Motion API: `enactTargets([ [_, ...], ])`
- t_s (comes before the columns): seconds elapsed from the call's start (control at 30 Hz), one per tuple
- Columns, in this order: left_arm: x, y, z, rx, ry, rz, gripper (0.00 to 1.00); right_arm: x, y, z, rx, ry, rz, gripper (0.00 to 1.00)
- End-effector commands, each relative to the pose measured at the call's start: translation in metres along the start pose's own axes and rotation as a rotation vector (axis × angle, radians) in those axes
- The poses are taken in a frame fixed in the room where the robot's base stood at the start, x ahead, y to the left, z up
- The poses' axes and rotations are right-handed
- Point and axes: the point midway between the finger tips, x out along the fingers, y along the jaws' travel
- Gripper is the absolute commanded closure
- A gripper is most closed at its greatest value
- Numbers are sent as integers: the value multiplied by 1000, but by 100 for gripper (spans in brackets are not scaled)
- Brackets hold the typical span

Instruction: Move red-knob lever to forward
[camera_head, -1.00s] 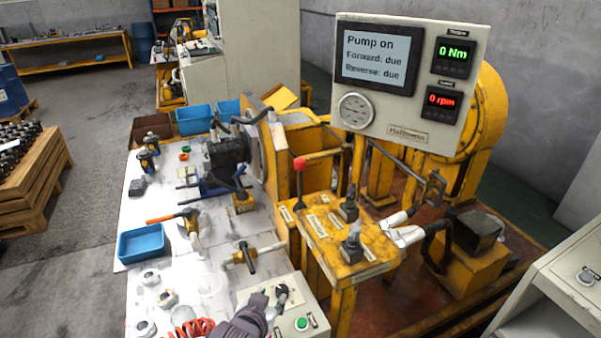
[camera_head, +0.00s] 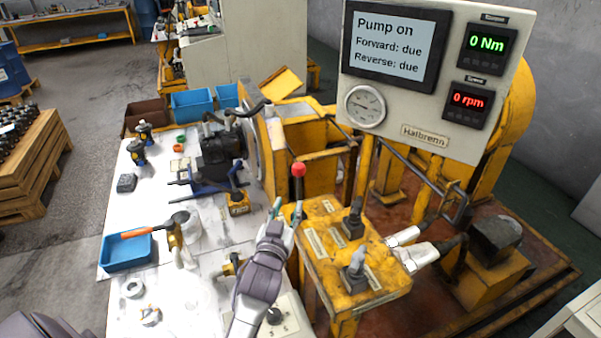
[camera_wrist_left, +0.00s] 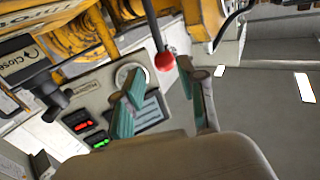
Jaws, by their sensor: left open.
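The red-knob lever is a thin rod standing roughly upright at the far left corner of the yellow control stand (camera_head: 325,290). Its red knob (camera_head: 298,169) is at the top. My left gripper (camera_head: 286,210) is open, its greenish fingertips just below and in front of the knob in the head view. In the left wrist view the knob (camera_wrist_left: 165,62) shows between the open fingertips (camera_wrist_left: 160,84) and just beyond them; I see no contact. The display (camera_head: 393,43) reads "Pump on", "Forward: due", "Reverse: due".
Two other levers (camera_head: 353,221) (camera_head: 357,266) stand on the control stand, right of the red-knob one. The gauge panel (camera_head: 423,135) rises behind, showing 0 Nm and 0 rpm. A white bench with a blue tray (camera_head: 126,256) and tools lies at left.

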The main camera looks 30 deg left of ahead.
Motion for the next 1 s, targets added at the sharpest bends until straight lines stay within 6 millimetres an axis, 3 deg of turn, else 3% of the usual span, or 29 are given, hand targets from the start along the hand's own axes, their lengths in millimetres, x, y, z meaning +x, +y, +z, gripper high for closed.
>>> enactTargets([
  [0.1,23,0,-3,2,2,0,60,-8,0,32,-2,-49,0,61],
  [0.27,59,0,-4,1,2,0,60,-15,3,52,-5,-80,3,61],
  [0.37,80,-1,-3,2,1,-1,60,-16,5,47,-5,-72,5,61],
  [0.6,114,0,-1,0,0,0,60,-17,9,12,-4,-18,11,61],
  [1.0,124,0,0,2,-1,-1,60,-18,-2,26,1,-41,-3,61],
])
